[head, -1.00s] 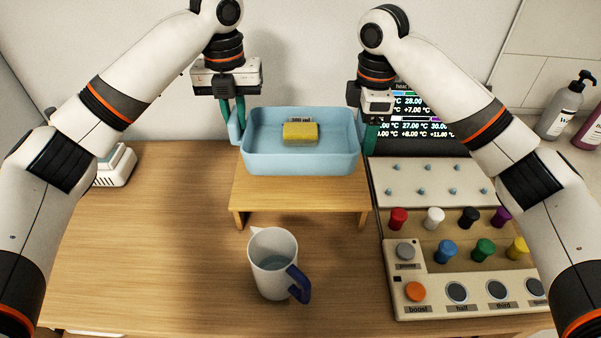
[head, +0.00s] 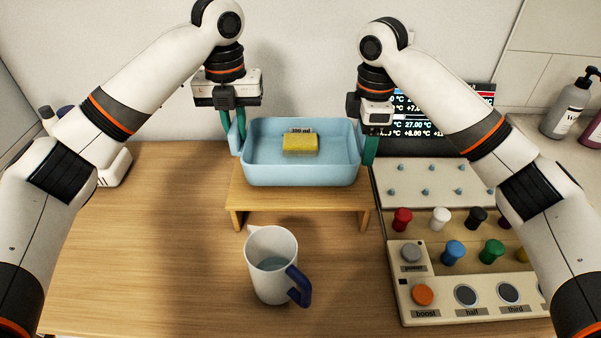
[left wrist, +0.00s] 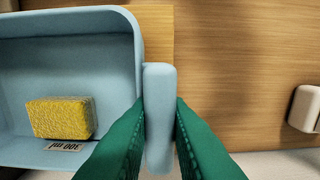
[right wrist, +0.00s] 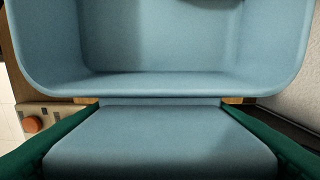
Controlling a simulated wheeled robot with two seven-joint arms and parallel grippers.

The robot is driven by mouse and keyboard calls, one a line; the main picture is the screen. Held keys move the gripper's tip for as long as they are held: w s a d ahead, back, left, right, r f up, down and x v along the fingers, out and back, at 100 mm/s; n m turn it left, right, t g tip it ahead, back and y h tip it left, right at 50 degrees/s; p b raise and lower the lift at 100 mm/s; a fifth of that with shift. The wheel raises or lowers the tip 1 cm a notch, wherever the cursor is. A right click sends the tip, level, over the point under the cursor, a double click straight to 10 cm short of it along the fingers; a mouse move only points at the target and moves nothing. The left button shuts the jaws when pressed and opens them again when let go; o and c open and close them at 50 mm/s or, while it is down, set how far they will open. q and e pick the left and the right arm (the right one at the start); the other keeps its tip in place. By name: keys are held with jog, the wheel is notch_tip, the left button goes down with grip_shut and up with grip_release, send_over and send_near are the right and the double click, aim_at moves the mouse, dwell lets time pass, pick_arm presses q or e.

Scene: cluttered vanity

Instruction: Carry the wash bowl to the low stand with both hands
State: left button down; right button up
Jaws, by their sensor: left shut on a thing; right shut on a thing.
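The light blue wash bowl (head: 300,176) is at the low wooden stand (head: 300,205), over its top; I cannot tell whether it touches. A yellow sponge (head: 300,143) lies in the bowl beside a "300 ml" label. My left gripper (head: 236,128) is shut on the bowl's left handle, and the left wrist view shows the green fingers on both sides of that handle (left wrist: 159,115). My right gripper (head: 369,148) is shut on the bowl's right handle, which fills the lower part of the right wrist view (right wrist: 160,145).
A white jug (head: 272,262) with a blue handle stands in front of the stand. A control panel with coloured knobs (head: 453,252) is to the right, with a screen behind it. Bottles (head: 568,105) stand at far right.

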pick_arm(q)
jog(key=shift+f+b, duration=0.5)
jog(key=shift+f, duration=0.2)
pick_arm(e)
jog(key=shift+f, duration=0.75)
pick_arm(q)
jog(key=c, duration=1.7)
grip_release()
jog(key=shift+c, duration=0.2)
pick_arm(e)
jog(key=o, duration=0.9)
pick_arm(q)
jog(key=o, duration=0.4)
pick_arm(e)
jog(key=o, duration=0.4)
pick_arm(q)
jog(key=shift+r, duration=0.1)
pick_arm(e)
jog(key=shift+r, duration=0.3)
notch_tip(320, 180, up, 12)
jog(key=shift+f, duration=0.25)
pick_arm(q)
notch_tip(320, 180, up, 12)
jog(key=shift+f, duration=0.1)
